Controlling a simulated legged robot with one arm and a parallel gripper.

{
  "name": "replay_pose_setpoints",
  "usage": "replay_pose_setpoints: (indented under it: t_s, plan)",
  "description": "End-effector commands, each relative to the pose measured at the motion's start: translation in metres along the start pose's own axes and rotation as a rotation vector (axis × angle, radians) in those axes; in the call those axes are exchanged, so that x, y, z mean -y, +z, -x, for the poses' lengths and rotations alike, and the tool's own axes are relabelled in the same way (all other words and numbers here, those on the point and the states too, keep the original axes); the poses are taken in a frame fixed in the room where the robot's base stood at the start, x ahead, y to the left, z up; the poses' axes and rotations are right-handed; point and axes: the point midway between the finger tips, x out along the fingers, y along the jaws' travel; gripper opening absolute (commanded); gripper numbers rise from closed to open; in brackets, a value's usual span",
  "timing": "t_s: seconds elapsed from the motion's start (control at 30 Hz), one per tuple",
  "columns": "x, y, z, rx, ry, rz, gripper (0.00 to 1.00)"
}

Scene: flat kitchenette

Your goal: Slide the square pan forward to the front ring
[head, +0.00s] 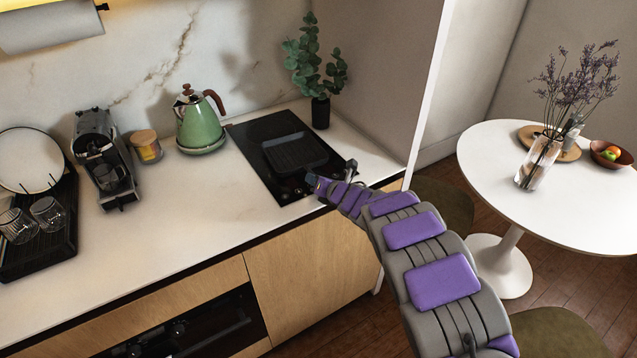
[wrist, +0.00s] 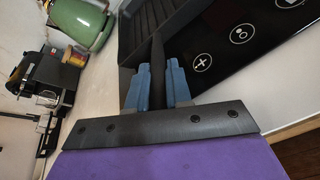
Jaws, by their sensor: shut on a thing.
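The black square pan (head: 295,152) sits on the black glass cooktop (head: 265,130), over its middle to back part. Its ridged inside faces up. In the wrist view, part of the pan (wrist: 135,30) shows at the top, with its dark handle (wrist: 157,52) running down between my fingers. My gripper (head: 318,184) is at the cooktop's front edge; in the wrist view its blue-grey fingers (wrist: 158,88) are shut on the handle. White touch symbols show on the cooktop beside the handle. The rings are hidden or too dark to make out.
A green kettle (head: 201,122) stands left of the cooktop, with a small jar (head: 146,146) and a coffee machine (head: 104,160) farther left. A potted plant (head: 319,75) stands behind the cooktop, near the side wall. Bare counter (head: 200,200) lies to the front left.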

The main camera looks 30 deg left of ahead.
Motion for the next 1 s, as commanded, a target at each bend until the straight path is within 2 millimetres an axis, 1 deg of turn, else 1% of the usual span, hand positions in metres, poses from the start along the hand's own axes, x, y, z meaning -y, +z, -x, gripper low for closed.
replay_pose_setpoints:
  t_s: [0.33,0.37,0.67,1.0]
  plan:
    - [-0.0013,0.0006,-0.0005,0.001,0.002,0.001,0.0]
    - [-0.0012,0.0005,-0.0004,0.001,0.002,0.001,0.2]
    - [0.0005,0.0009,0.0014,0.001,0.001,-0.001,0.49]
    - [0.0039,0.0004,0.0021,0.0,-0.003,-0.004,0.49]
